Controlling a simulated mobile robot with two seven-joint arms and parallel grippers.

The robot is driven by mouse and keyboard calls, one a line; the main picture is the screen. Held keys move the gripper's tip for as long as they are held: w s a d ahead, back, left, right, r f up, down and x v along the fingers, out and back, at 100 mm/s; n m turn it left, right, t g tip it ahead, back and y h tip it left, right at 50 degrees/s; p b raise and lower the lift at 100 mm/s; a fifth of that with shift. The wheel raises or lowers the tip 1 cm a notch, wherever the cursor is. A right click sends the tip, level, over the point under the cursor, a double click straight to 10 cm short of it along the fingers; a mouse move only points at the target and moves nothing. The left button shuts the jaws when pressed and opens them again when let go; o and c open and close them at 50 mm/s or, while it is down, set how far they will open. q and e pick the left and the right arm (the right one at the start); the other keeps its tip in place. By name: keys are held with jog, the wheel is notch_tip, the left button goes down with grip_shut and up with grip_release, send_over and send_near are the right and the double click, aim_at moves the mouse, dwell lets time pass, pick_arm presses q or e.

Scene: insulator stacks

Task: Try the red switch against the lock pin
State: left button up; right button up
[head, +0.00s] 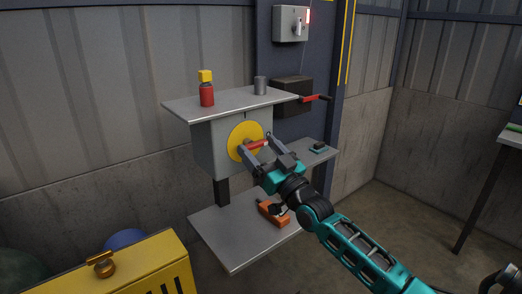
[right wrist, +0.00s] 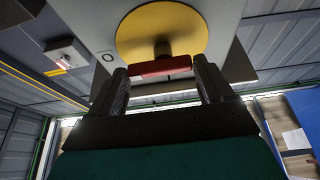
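The red switch (head: 257,144) is a short red bar handle on a round yellow disc (head: 239,133), on the front of a grey box (head: 206,150) under a shelf. My right gripper (head: 258,147) is at it, one finger at each end of the bar. In the right wrist view the red switch (right wrist: 160,67) lies almost level in front of the yellow disc (right wrist: 160,30) and fills the gap between the fingers. I cannot make out a lock pin for certain. My left gripper is out of view.
A dark box with a red crank (head: 315,98) is behind right. An orange tool (head: 272,213) lies on the lower shelf (head: 232,252). A yellow cabinet (head: 130,270) stands front left.

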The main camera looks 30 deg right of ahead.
jog(key=c, duration=0.6)
jog(key=shift+n+y+b, duration=0.3)
jog(key=shift+n+y, duration=0.5)
jog(key=shift+n, duration=0.4)
jog(key=o, duration=1)
jog(key=v, duration=0.6)
jog(key=b+v, duration=0.1)
jog(key=v, duration=0.6)
jog(key=shift+s+r, duration=0.1)
jog(key=shift+r, duration=0.15)
